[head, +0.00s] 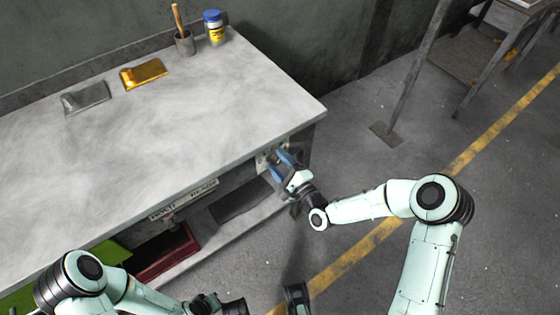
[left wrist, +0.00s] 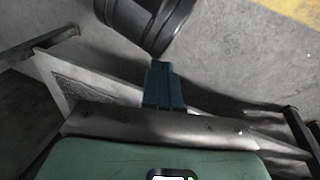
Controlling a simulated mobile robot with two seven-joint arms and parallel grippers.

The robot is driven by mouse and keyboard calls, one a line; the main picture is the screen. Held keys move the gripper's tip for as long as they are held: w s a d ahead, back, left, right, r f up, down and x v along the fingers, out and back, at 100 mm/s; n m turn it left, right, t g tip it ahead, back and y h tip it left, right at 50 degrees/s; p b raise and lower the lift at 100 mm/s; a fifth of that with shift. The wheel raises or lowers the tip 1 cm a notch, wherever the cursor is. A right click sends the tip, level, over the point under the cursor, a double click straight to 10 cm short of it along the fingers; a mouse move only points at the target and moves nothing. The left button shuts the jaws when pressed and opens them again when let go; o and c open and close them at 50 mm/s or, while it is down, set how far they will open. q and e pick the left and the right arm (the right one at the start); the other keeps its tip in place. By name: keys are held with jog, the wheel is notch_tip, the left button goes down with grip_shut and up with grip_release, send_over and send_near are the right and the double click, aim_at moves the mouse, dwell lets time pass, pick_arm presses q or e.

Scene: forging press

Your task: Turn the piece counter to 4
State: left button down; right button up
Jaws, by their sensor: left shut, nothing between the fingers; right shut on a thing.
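A small pale panel (head: 263,161) is on the front of the workbench near its right corner. My right gripper (head: 280,160) reaches it from the right, with its blue fingers against the panel. It is shut on the piece counter's knob, which the fingers hide, so its number cannot be read. My left gripper (left wrist: 163,85) shows in the left wrist view with its blue fingers together and empty, above the grey floor.
On the grey workbench (head: 190,130) lie a gold bar (head: 143,74) and a grey bar (head: 86,97). A brush cup (head: 185,43) and a blue-lidded jar (head: 214,28) stand at the back. Below are a red bin (head: 165,253) and a labelled drawer strip (head: 183,199).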

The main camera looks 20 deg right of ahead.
jog(key=m+p, duration=0.1)
jog(key=m, duration=0.3)
jog(key=shift+m, duration=0.3)
pick_arm(q)
jog(key=shift+g+h, duration=0.3)
jog(key=shift+g, duration=0.3)
jog(key=shift+s+d+r+p, duration=0.15)
jog(key=shift+s+d+r, duration=0.15)
jog(key=shift+s+r, duration=0.25)
jog(key=shift+s+d+r+p, duration=0.2)
jog(key=shift+s+d+r, duration=0.1)
jog(key=shift+s, duration=0.3)
jog(key=shift+s+d+r+p, duration=0.15)
jog(key=shift+s+d+r, duration=0.1)
jog(key=shift+s+r, duration=0.3)
pick_arm(e)
jog(key=shift+m, duration=1.6)
pick_arm(q)
jog(key=shift+s+f, duration=0.1)
pick_arm(e)
jog(key=o, duration=0.8)
jog(key=shift+o, duration=0.2)
jog(key=shift+s, duration=0.1)
